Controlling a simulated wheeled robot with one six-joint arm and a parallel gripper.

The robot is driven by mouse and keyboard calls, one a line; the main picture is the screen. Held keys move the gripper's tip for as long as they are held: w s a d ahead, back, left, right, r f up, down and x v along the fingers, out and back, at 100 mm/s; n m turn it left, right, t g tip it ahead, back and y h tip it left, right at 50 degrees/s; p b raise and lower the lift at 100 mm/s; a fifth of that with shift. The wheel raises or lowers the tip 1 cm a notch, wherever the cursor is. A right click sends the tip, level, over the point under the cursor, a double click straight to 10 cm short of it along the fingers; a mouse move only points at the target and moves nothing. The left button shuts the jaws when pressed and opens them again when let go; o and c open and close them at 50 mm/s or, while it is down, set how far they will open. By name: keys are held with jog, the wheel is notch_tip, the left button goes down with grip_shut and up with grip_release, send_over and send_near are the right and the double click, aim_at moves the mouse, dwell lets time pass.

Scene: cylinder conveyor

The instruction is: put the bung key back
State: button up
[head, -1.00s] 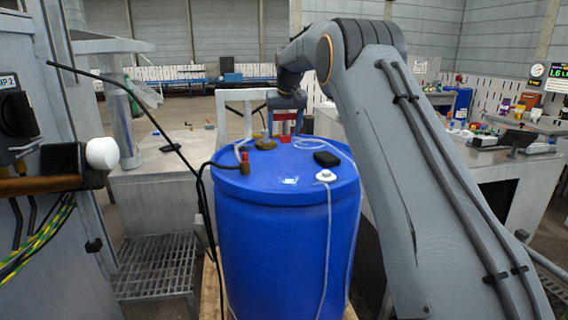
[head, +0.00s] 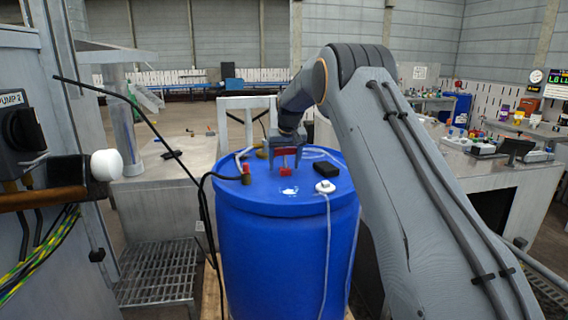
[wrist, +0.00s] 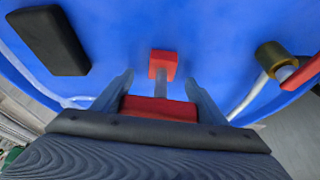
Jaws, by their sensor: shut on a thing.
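The bung key is red with a grey shaft; its red handle bar (wrist: 160,108) lies between my fingers in the wrist view, and a red block (wrist: 163,64) shows at the shaft's far end. In the head view the key (head: 285,151) is held over the top of the blue drum (head: 285,248). My gripper (head: 286,162) is shut on the key's handle and points down; it also shows in the wrist view (wrist: 158,85). I cannot tell whether the key's lower end touches the drum lid.
A black box (head: 325,169) and a white cap with a line (head: 325,187) are on the lid to the right. A hose with a red and brass fitting (head: 246,173) is at the lid's left. A black rod (head: 130,105) crosses in front at left. A bench (head: 165,178) stands beyond.

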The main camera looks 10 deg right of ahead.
aim_at(286, 149)
jog(key=o, duration=1.4)
jog(key=shift+f, duration=0.1)
jog(key=shift+r, duration=0.35)
jog(key=b+v, duration=0.2)
jog(key=v, duration=0.9)
jog(key=shift+s+r+b, duration=0.2)
jog(key=shift+r+b, duration=0.1)
